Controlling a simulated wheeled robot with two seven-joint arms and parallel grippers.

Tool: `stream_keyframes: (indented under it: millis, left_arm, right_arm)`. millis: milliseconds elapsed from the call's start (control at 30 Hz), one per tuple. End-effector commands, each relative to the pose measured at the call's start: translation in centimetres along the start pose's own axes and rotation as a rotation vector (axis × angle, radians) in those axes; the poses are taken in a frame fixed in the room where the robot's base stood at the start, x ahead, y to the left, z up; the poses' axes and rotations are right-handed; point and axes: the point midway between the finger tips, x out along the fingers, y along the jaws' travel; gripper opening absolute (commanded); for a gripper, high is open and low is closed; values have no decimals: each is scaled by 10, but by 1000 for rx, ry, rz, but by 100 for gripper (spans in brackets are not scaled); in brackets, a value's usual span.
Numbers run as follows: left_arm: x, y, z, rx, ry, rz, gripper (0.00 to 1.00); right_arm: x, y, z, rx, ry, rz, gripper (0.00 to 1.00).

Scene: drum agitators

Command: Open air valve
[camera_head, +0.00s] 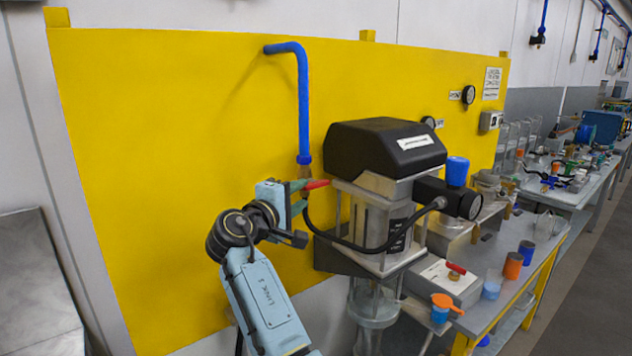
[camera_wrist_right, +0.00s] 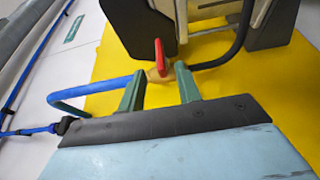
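The air valve's red lever (camera_head: 316,184) sits at the lower end of a blue pipe (camera_head: 303,110) on the yellow panel. My right gripper (camera_head: 304,195) is at the valve, its green fingers apart. In the right wrist view, the red lever (camera_wrist_right: 160,57) stands just past the fingertips of my right gripper (camera_wrist_right: 159,72), roughly in line with the gap between them. The brass-coloured valve body (camera_wrist_right: 158,74) shows between the fingertips. I cannot tell whether a finger touches the lever. My left gripper is not in view.
A black-topped agitator machine (camera_head: 375,145) stands close right of the valve, with a black hose (camera_head: 345,240) looping from the valve area to it. The yellow panel (camera_head: 170,180) is close behind. A bench (camera_head: 510,265) with cups and a control box (camera_head: 445,280) is at right.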

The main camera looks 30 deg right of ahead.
Motion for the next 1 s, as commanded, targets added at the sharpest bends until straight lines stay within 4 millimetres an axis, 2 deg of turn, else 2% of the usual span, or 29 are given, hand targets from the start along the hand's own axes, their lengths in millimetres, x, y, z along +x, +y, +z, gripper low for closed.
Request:
stream_keyframes:
  millis: [33,200,400,800,1000]
  left_arm:
    - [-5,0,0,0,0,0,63]
    - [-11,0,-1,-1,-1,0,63]
    - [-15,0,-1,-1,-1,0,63]
    - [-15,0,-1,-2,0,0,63]
    - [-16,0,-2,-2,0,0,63]
  right_arm:
    - [12,2,0,-4,-2,1,34]
    - [45,2,0,-2,0,1,34]
    - [70,0,-1,-1,2,0,34]
    - [76,-1,-1,0,3,-1,34]
    - [76,-1,-1,0,3,-1,7]
